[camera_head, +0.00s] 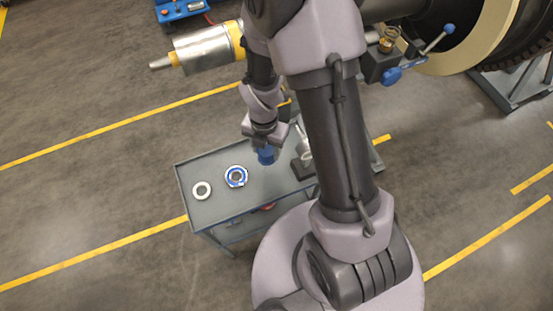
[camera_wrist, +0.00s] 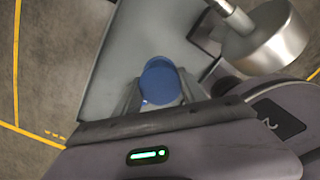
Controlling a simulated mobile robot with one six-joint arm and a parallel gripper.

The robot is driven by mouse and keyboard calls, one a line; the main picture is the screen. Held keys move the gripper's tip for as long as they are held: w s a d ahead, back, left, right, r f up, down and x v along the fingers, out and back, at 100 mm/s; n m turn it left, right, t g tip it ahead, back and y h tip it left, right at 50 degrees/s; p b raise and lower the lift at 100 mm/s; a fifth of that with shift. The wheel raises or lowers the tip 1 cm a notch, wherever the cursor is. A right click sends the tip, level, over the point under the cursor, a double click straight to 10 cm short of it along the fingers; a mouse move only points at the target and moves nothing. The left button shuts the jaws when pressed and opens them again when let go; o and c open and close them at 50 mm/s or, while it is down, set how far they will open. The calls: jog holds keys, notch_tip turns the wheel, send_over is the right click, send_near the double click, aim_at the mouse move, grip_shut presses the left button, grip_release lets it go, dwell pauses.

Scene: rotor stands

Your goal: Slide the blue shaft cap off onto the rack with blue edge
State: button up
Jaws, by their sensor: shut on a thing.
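The blue shaft cap (camera_head: 266,156) is between the fingers of my gripper (camera_head: 265,146), over the right part of a grey cart top. In the wrist view the cap (camera_wrist: 160,82) shows its round blue end, with a finger of my gripper (camera_wrist: 158,97) on each side. The gripper is shut on it. The cart top, which I take for the rack (camera_head: 213,213), has a bluish-grey front edge. I cannot tell whether the cap touches the top or hangs just above it.
A metal, hammer-like tool (camera_wrist: 270,45) is right of the cap. A silver shaft with yellow collar (camera_head: 203,48) juts out behind. Bare cart surface surrounds the rings.

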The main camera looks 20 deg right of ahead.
jog(key=shift+w+r, duration=0.1)
jog(key=shift+w, duration=0.35)
notch_tip(320, 180, down, 7)
jog(key=b, duration=0.6)
jog(key=shift+s, duration=0.15)
jog(key=shift+r, duration=0.15)
jog(key=o, duration=1.2)
notch_tip(320, 180, up, 8)
jog(key=p, duration=0.7)
jog(key=shift+r, duration=0.15)
